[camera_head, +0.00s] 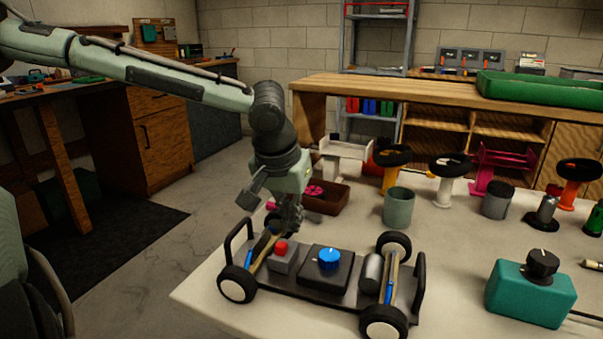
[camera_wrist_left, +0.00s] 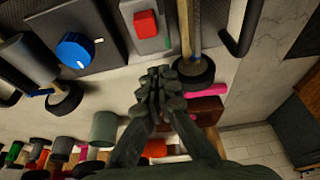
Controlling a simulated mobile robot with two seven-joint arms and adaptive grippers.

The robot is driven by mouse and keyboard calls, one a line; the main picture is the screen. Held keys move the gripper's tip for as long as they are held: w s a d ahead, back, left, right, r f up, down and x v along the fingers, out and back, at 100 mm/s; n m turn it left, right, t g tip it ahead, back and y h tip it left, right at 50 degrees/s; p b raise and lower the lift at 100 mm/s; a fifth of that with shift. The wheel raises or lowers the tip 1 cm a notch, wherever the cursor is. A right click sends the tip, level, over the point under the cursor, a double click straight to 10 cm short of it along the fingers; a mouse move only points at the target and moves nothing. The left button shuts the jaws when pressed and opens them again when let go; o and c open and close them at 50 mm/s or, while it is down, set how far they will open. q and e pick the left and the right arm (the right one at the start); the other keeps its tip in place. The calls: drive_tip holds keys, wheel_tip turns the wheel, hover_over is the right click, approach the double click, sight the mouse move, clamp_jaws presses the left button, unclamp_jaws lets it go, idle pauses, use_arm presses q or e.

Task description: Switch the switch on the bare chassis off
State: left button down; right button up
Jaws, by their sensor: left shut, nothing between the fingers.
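The bare chassis (camera_head: 312,283), a dark plate with black wheels and end bars, stands on the pale table. On it is a grey box with a red switch (camera_head: 281,247), left of a black box with a blue knob (camera_head: 329,258). My left gripper (camera_head: 287,229) points down just behind the switch box, shut and empty. In the left wrist view the closed fingertips (camera_wrist_left: 160,82) are apart from the red switch (camera_wrist_left: 146,24) in the picture; a small green mark lies beside the switch. Whether the switch is on or off, I cannot tell. My right gripper is out of view.
A brown tray (camera_head: 325,199) and a grey cup (camera_head: 398,207) stand behind the chassis. A teal box with a black knob (camera_head: 530,293) stands at the right. Several small parts and stands fill the table's back. The table's left edge is close to the chassis.

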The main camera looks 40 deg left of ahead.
use_arm(q)
drive_tip(key=r, duration=0.2)
drive_tip(key=shift+d+r, duration=0.35)
drive_tip(key=v, duration=0.7)
drive_tip(key=shift+s+a+p, duration=0.2)
drive_tip(key=shift+s+p, duration=0.25)
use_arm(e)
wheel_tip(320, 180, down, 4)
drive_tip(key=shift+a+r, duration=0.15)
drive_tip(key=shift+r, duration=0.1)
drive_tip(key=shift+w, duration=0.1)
